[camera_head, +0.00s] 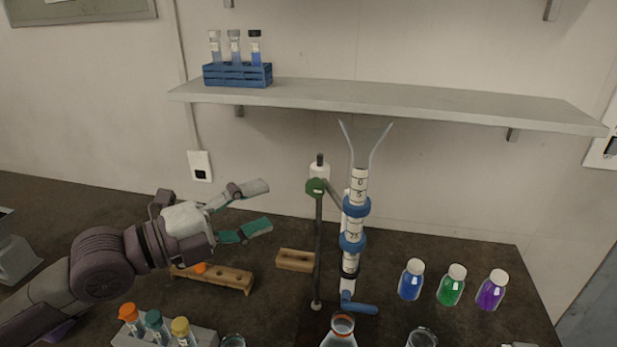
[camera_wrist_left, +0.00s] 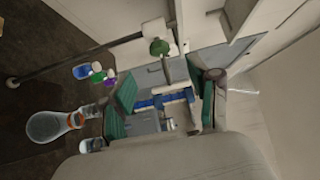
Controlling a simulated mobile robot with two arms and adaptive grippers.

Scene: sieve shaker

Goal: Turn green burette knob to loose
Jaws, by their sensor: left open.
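The green knob (camera_head: 316,186) sits on the clamp near the top of the dark stand rod (camera_head: 319,250). It also shows in the left wrist view (camera_wrist_left: 159,46), near the top middle. The burette (camera_head: 359,188) stands upright right of the rod, with a funnel-shaped top, blue bands and a blue stopcock (camera_head: 360,308) low down. My left gripper (camera_head: 264,206) is open and empty, left of the knob and pointing towards the rod. A clear gap separates its fingertips from the knob. My right gripper is not in view.
A flask (camera_head: 341,330) stands below the burette. Wooden blocks (camera_head: 295,260) lie below my left gripper. Blue (camera_head: 411,280), green (camera_head: 451,285) and purple (camera_head: 492,290) bottles stand at right. A shelf (camera_head: 400,101) with a blue tube rack (camera_head: 238,75) hangs above.

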